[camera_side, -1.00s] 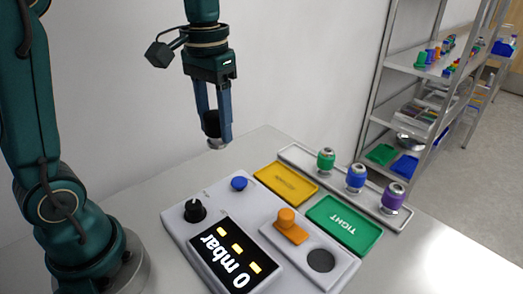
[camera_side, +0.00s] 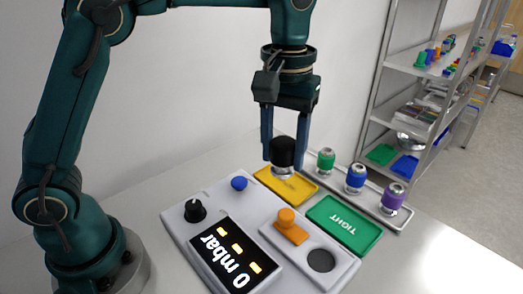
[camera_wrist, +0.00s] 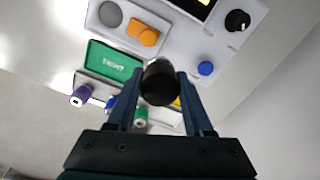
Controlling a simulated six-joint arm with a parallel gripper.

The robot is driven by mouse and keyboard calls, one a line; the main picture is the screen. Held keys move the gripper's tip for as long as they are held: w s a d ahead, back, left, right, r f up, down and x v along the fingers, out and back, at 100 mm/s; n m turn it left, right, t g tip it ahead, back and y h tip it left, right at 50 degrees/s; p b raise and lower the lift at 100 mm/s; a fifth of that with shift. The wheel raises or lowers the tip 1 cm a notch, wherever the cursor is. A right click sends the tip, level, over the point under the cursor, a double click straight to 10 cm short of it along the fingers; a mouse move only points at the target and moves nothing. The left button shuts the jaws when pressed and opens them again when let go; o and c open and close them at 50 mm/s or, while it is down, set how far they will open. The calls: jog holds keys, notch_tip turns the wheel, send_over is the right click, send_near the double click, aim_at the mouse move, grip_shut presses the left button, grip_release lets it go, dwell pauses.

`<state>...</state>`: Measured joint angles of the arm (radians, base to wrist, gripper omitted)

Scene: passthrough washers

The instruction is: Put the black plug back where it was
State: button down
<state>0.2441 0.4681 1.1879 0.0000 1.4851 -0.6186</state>
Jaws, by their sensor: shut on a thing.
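My gripper (camera_side: 285,155) is shut on the black plug (camera_side: 284,150), which has a black body and a metallic lower end. In the side view it hangs over the far end of the yellow tray (camera_side: 278,184); I cannot tell its exact height. In the wrist view the black plug (camera_wrist: 160,83) sits between the two fingers. A metal rack (camera_side: 336,182) holds a green plug (camera_side: 326,161), a blue plug (camera_side: 355,178) and a purple plug (camera_side: 393,196). The rack's left end is partly hidden behind the gripper and black plug.
Shelves (camera_side: 420,70) stand behind.

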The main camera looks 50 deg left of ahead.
jog(key=d+f, duration=0.2)
jog(key=d, duration=0.1)
jog(key=s+d+f, duration=0.1)
jog(key=d+f, duration=0.1)
jog(key=d, duration=0.2)
jog(key=d+f, duration=0.3)
jog(key=d, duration=0.1)
jog(key=shift+s+d+f, duration=0.1)
jog(key=shift+s+d, duration=0.1)
jog(key=shift+s, duration=0.15)
jog(key=shift+f, duration=1.7)
jog(key=shift+f, duration=0.1)
jog(key=shift+c, duration=1.4)
grip_release()
jog(key=shift+f, duration=0.1)
